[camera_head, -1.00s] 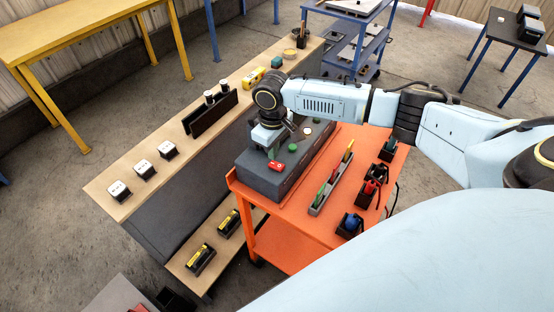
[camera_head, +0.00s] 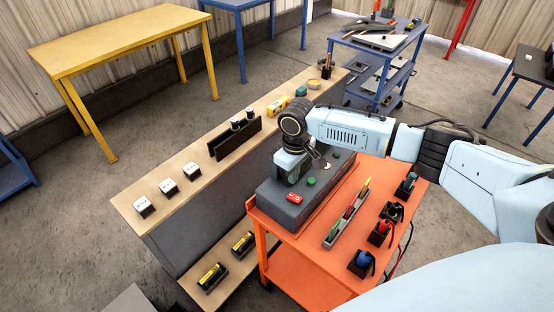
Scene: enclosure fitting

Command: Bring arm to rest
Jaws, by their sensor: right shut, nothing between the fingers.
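My right arm comes in from the right over the orange cart (camera_head: 300,243). My right gripper (camera_head: 292,180) points down, shut and empty, over the grey enclosure box (camera_head: 268,196) on the cart. Whether its tips touch the box top cannot be told. A red part (camera_head: 294,198) and a green button (camera_head: 311,182) are on the box top near the gripper. Part of the box is hidden behind the gripper and wrist. My left gripper is not in view.
A grey tray (camera_head: 334,237) with coloured tools and several black holders (camera_head: 362,263) stand on the cart. A wooden bench (camera_head: 150,234) with white-topped blocks and a black rack (camera_head: 235,138) runs alongside. A blue shelf cart (camera_head: 372,46) and a yellow table (camera_head: 118,41) stand behind.

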